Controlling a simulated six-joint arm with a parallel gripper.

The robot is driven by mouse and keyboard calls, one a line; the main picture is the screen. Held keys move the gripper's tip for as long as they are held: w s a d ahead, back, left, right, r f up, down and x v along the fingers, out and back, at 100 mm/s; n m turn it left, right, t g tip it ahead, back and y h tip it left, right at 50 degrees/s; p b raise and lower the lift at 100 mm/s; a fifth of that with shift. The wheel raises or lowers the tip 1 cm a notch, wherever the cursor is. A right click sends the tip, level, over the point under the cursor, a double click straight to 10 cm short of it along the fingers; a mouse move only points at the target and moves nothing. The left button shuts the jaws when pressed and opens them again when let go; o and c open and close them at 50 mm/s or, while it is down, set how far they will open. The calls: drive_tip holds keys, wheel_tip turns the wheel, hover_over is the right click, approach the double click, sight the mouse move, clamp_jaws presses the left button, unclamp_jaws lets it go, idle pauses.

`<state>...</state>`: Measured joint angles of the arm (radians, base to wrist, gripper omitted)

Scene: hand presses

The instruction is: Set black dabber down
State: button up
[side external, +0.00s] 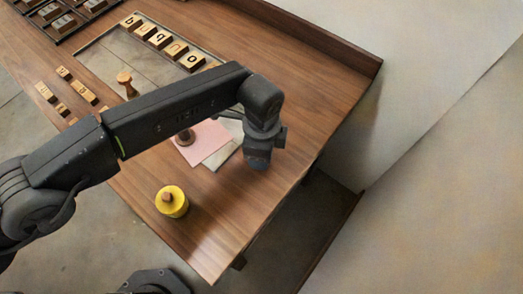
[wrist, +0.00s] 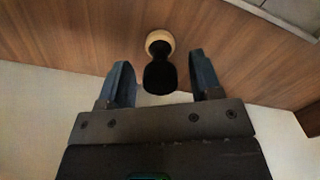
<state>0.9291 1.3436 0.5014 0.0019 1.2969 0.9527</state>
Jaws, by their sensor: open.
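The black dabber (wrist: 160,76) shows in the wrist view, a black body with a round pale tan part (wrist: 159,40) at its far end. My gripper (wrist: 159,63) is open, one finger on each side of the dabber. A gap shows between the dabber and each finger. Bare wood lies around the dabber's far end; I cannot tell whether it touches the tabletop. In the side external view my gripper (side external: 257,160) points down over the right part of the wooden table (side external: 305,110). The dabber cannot be made out there.
A yellow dabber (side external: 171,202) stands near the table's front. Pink paper (side external: 205,143) lies left of my gripper, with a dark knob (side external: 186,136) on it. Letter blocks (side external: 160,39) and a wooden-handled tool (side external: 126,83) are farther back. A raised ledge (side external: 320,40) edges the back right.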

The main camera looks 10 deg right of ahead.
wheel_tip(320, 180, up, 10)
drive_tip(key=shift+f, duration=0.2)
drive_tip(key=w+a+r+n+t, duration=0.1)
drive_tip(key=w+a+r+n, duration=0.5)
drive_tip(key=a+r, duration=0.65)
drive_tip(key=a+r+n+t+h, duration=0.1)
drive_tip(key=a+r+n, duration=0.1)
drive_tip(key=a+r, duration=0.45)
drive_tip(key=a+r+n, duration=0.3)
drive_tip(key=a, duration=0.6)
drive_tip(key=s+a+n+t, duration=0.1)
drive_tip(key=s+a+n, duration=0.2)
drive_tip(key=s+a, duration=0.3)
drive_tip(key=s+a+n+t, duration=0.15)
drive_tip(key=s+a, duration=0.25)
drive_tip(key=a, duration=0.4)
drive_tip(key=s+a+f+n+t+y, duration=0.1)
drive_tip(key=s+a+f+n, duration=0.4)
drive_tip(key=s, duration=0.4)
drive_tip(key=shift+s+a+f+n, duration=0.4)
drive_tip(key=shift+a+n, duration=0.15)
drive_tip(key=shift+a, duration=0.4)
